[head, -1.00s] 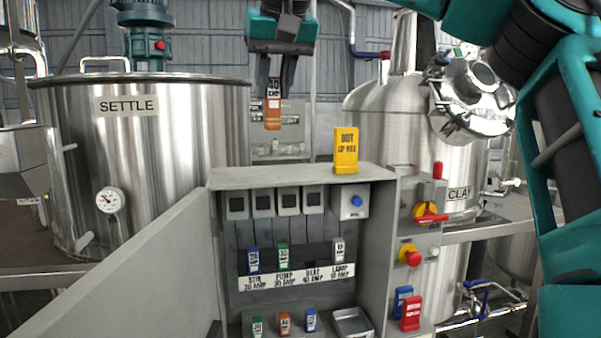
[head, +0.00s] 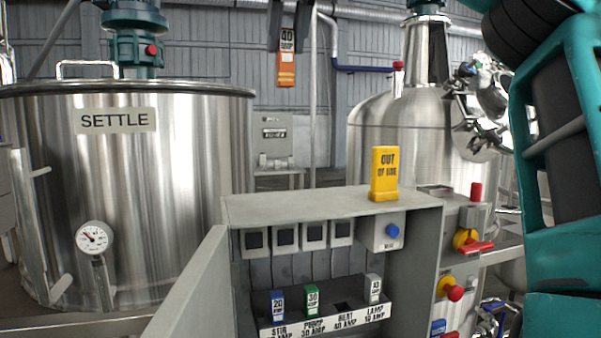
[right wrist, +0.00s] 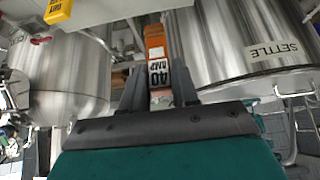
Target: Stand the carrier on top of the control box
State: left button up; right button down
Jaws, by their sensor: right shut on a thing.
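The carrier (head: 287,68) is an orange block with a white label reading 40 AMP. My right gripper (head: 289,38) is shut on its upper part and holds it hanging upright in the air. In the head view it appears above and beyond the control box (head: 290,206), whose flat grey top is in plain sight. In the right wrist view the carrier (right wrist: 157,55) sits between the two fingers (right wrist: 160,90). My left gripper is not in view.
A yellow OUT OF USE block (head: 384,174) stands on the box top toward the right. The top left of it is bare. Fuse carriers, blue (head: 278,304), green (head: 312,300) and grey (head: 374,289), stand in the rack. The SETTLE tank (head: 130,190) is at left.

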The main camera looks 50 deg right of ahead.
notch_tip(320, 180, down, 19)
jog(key=shift+s+f+b, duration=0.1)
jog(key=shift+f+b, duration=0.05)
jog(key=shift+b, duration=0.2)
dwell(0.4)
jog(key=shift+f, duration=0.2)
jog(key=c, duration=0.8)
grip_release()
jog(key=shift+c, duration=0.2)
jog(key=shift+r, duration=0.3)
jog(key=v, duration=1.2)
jog(key=shift+p, duration=0.35)
jog(key=shift+f, duration=0.1)
